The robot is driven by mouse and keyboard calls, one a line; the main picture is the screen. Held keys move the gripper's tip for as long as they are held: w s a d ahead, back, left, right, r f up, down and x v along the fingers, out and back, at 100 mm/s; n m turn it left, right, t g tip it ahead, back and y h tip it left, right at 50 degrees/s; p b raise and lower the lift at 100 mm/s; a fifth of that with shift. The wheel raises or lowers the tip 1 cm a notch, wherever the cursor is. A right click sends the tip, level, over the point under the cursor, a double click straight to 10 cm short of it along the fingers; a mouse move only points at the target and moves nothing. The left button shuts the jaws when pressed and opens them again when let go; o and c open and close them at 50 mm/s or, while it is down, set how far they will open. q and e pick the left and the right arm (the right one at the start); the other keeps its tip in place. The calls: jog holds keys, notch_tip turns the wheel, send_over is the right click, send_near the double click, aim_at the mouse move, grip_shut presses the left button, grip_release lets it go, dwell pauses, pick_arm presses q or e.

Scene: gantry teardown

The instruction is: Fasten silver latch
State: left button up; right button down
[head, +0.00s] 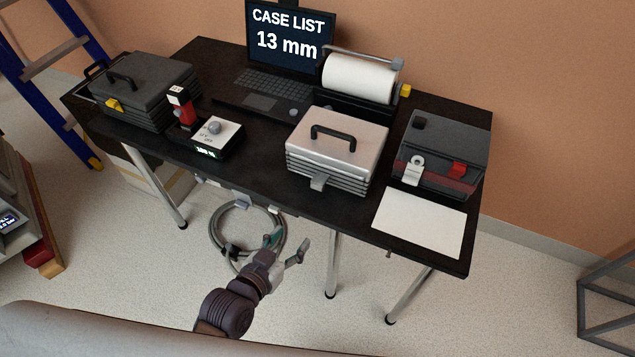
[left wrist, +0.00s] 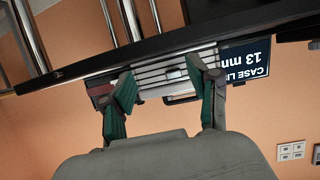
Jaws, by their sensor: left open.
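A silver case (head: 337,148) with ribbed sides and a black handle stands on the table. A small silver latch (head: 318,182) is on its front; I cannot tell whether it is fastened. My left gripper (head: 287,246) is open and empty, in front of the table's near edge and apart from the cases. In the left wrist view, the silver case's ribbed front (left wrist: 150,72) shows between the spread fingers (left wrist: 160,76). My right gripper is out of view.
The black table (head: 255,180) also holds a laptop (head: 285,45), a paper roll (head: 360,80), a dark case with a yellow latch (head: 150,85), a small display box (head: 215,137) and a white sheet (head: 420,222). A coiled cable (head: 215,235) hangs below the front edge.

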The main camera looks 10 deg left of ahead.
aim_at(316, 187)
pick_arm(q)
jog(key=w+d+t, duration=0.1)
jog(key=w, duration=0.4)
jog(key=w+d+r+t, duration=0.1)
jog(key=w+d+t, duration=0.1)
jog(key=w, duration=0.2)
jog(key=w+d+t, duration=0.1)
jog(key=w, duration=0.4)
jog(key=shift+w+d+r+n+p, duration=0.3)
jog(key=shift+r+p, duration=0.1)
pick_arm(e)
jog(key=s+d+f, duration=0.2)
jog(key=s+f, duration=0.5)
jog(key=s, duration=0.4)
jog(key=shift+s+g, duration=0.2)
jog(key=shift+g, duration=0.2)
pick_arm(q)
jog(key=shift+c, duration=0.3)
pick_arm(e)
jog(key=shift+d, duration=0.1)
